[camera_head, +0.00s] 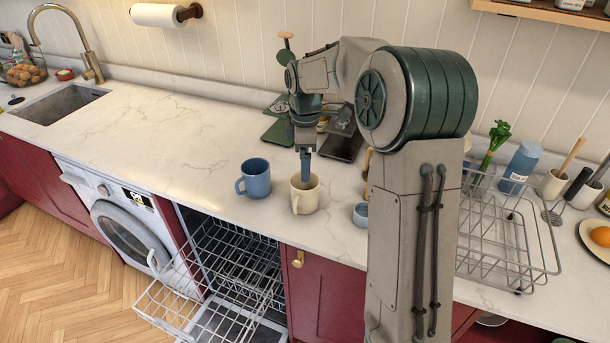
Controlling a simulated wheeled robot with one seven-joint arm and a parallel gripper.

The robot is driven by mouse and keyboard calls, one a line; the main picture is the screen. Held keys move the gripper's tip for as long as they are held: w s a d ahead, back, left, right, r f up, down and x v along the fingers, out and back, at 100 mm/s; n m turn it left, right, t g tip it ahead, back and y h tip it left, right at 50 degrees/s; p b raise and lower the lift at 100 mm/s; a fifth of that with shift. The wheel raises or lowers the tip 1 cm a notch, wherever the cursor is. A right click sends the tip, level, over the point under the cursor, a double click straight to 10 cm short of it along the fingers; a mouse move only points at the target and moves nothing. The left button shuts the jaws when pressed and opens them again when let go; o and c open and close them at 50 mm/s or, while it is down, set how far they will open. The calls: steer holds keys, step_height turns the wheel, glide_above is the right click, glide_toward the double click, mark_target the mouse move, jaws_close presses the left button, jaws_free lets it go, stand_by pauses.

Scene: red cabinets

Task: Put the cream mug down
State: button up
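The cream mug (306,203) is upright at the front part of the white marble counter (150,130), its handle toward the front left. It looks to be on or just above the counter; I cannot tell which. My gripper (306,181) points straight down at the mug, its blue fingertips at the mug's rim and partly inside its opening. The fingers overlap in this view, so whether they are closed on the mug's wall is not clear.
A blue mug (257,180) stands just left of the cream mug. A small blue-grey cup (361,213) is to the right, partly behind my arm. The dishwasher rack (225,275) is pulled out below. A wire dish rack (495,235) stands right. The counter's left is clear.

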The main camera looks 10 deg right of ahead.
steer(key=s+r+m+t, duration=0.1)
steer(key=s+r+m, duration=0.25)
steer(key=s, duration=0.35)
steer(key=s+r+m+t, duration=0.1)
steer(key=s+r+m, duration=0.25)
steer(key=s, duration=0.45)
steer(key=s+f+m+t, duration=0.1)
steer(key=s+f+m, duration=0.2)
steer(key=s+m, duration=0.5)
steer(key=s, duration=0.5)
steer(key=shift+s+f+m, duration=0.2)
steer(key=shift+f+m, duration=0.1)
steer(key=shift+f, duration=0.1)
